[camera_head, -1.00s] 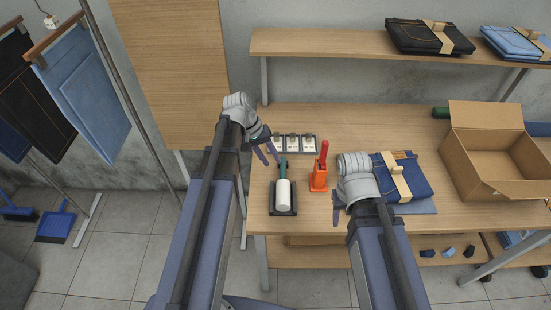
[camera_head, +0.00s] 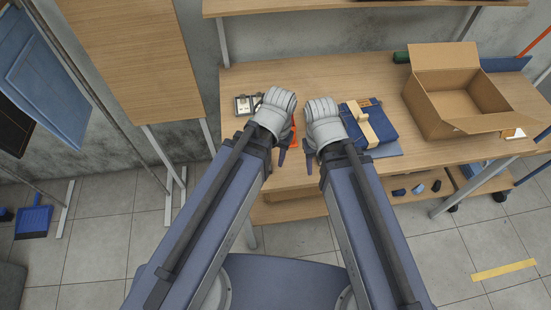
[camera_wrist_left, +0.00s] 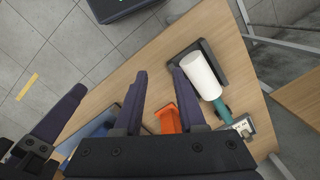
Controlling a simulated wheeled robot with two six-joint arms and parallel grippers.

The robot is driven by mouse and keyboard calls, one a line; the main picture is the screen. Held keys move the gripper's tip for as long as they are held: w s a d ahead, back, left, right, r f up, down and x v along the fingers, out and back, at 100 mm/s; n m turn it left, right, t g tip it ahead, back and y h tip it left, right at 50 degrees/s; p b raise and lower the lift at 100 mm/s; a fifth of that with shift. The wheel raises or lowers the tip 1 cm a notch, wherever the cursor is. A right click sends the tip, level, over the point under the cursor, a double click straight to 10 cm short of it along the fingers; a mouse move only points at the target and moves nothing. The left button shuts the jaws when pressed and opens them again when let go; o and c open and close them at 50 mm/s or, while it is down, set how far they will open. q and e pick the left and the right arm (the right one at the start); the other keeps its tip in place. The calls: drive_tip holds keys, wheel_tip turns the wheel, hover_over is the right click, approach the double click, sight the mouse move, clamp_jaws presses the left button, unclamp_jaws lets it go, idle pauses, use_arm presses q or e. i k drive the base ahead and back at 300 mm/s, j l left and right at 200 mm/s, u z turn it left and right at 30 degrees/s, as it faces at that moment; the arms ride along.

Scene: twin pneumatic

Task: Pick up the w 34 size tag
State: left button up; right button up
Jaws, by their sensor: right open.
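A tray of white size tags (camera_head: 243,104) sits at the back left of the table in the head view, partly hidden by my left gripper; its end shows in the left wrist view (camera_wrist_left: 241,128). The print is too small to tell which is w 34. My left gripper (camera_head: 276,158) is to the right of and nearer than the tray. In the left wrist view its two fingers (camera_wrist_left: 158,92) are apart with nothing between them. My right gripper (camera_head: 313,162) is open, beside the folded blue jeans (camera_head: 382,128), which have a tan band.
A white roller (camera_wrist_left: 203,75) with a green handle lies on a dark stand (camera_wrist_left: 182,54); my left arm hides it in the head view. An orange holder (camera_wrist_left: 168,119) stands near my left fingers. An open cardboard box (camera_head: 435,125) is at the right. My grippers are close together.

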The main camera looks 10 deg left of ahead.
sight(243, 106)
drive_tip(key=j, duration=0.85)
drive_tip(key=k+j+z, duration=0.1)
drive_tip(key=j, duration=1.55)
drive_tip(key=k+z, duration=0.05)
